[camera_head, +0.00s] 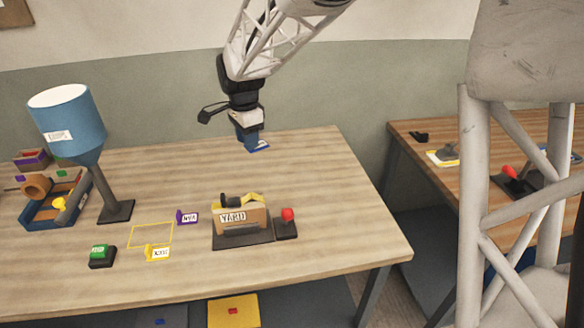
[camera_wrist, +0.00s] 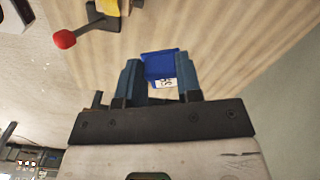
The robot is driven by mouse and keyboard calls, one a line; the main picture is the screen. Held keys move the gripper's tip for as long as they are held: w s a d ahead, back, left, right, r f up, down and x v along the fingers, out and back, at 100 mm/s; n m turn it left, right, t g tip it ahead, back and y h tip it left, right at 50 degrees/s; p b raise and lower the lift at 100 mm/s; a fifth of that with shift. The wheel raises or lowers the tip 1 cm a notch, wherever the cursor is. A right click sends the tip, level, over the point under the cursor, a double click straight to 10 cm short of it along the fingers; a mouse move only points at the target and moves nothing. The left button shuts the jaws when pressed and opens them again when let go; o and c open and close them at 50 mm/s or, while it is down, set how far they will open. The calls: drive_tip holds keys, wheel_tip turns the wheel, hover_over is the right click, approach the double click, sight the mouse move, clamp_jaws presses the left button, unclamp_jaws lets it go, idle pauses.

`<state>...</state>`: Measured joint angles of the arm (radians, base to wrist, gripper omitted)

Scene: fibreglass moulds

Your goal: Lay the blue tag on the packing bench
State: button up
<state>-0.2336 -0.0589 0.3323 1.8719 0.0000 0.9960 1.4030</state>
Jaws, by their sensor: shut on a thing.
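My gripper (camera_head: 252,136) is shut on the blue tag (camera_head: 259,149), near the back edge of the pale wooden bench (camera_head: 320,190). In the wrist view the blue tag (camera_wrist: 160,66) sits between the two fingers (camera_wrist: 160,82), with a white printed label at its lower edge. The tag appears to be held above the bench top; the exact gap cannot be told. A second, browner bench (camera_head: 440,190) stands to the right. No sign shows which one is the packing bench.
On the pale bench are a block labelled YARD (camera_head: 240,222), a red-knobbed piece (camera_head: 287,222), a purple tag (camera_head: 187,217), a yellow tag (camera_head: 157,253), a green block (camera_head: 102,257) and a blue hopper (camera_head: 68,120). The bench's right end is clear. A pale post (camera_head: 477,200) partly hides the right bench.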

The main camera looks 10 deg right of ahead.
drive_tip(key=shift+w+d+f+n, duration=1.2)
drive_tip(key=shift+w+d+n, duration=3.8)
drive_tip(key=shift+w+d, duration=2.1)
drive_tip(key=s+f+m, duration=0.4)
drive_tip(key=s+m, duration=0.1)
drive_tip(key=s, duration=0.5)
drive_tip(key=s+f+m, duration=0.4)
drive_tip(key=s, duration=0.7)
drive_tip(key=s+d+f+m, duration=0.1)
drive_tip(key=s+f+m, duration=0.4)
drive_tip(key=s, duration=0.5)
drive_tip(key=shift+s+f+m, duration=0.1)
drive_tip(key=shift+s+m, duration=0.05)
drive_tip(key=shift+m, duration=0.15)
hover_over(302, 201)
drive_tip(key=shift+f, duration=0.7)
drive_tip(key=shift+f, duration=1.8)
drive_tip(key=shift+f, duration=0.15)
